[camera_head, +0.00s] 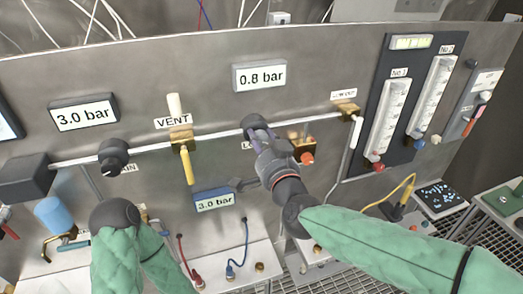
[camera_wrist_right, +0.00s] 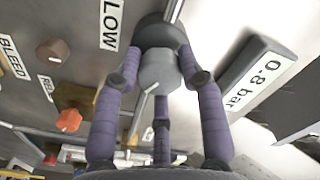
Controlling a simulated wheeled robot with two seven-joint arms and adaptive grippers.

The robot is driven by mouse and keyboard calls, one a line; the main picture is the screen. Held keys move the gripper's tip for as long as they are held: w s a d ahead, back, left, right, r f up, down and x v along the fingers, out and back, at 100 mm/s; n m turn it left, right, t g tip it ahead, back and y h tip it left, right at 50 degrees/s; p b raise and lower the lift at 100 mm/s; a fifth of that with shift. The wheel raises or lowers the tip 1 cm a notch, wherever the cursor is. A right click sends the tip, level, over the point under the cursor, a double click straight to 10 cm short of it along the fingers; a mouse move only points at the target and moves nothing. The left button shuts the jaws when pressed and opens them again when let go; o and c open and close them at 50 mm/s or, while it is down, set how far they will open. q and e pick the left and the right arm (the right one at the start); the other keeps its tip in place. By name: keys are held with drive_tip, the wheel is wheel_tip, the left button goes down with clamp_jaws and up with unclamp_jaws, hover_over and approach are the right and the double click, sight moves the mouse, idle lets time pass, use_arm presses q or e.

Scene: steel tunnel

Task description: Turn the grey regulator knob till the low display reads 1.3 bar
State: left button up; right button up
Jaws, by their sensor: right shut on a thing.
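The low display (camera_head: 260,77) is a grey-framed panel above the pipe and reads 0.8 bar. It also shows, turned on its side, at the right of the right wrist view (camera_wrist_right: 258,78). In the head view the fingers mostly hide the knob. My left arm's green sleeve shows at the lower left, but I cannot make out its gripper.
Another display (camera_head: 83,115) at the left reads 3.0 bar, as does a small blue one (camera_head: 214,200) lower down. A yellow vent lever (camera_head: 187,165) hangs left of my right gripper. An orange-red knob (camera_wrist_right: 69,120) and a brown knob (camera_wrist_right: 53,51) are nearby.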

drive_tip(key=m+b, duration=0.2)
drive_tip(key=m, duration=0.1)
drive_tip(key=shift+d+r+b, duration=0.2)
drive_tip(key=shift+r+b, duration=0.1)
drive_tip(key=shift+r, duration=0.05)
drive_tip(key=shift+m+b, duration=0.7)
drive_tip(key=shift+m, duration=0.7)
drive_tip(key=shift+r, duration=0.1)
drive_tip(key=o, duration=1.1)
drive_tip(key=shift+o, duration=0.2)
drive_tip(key=shift+w+d, duration=0.1)
drive_tip(key=shift+f, duration=0.2)
drive_tip(key=shift+f, duration=0.1)
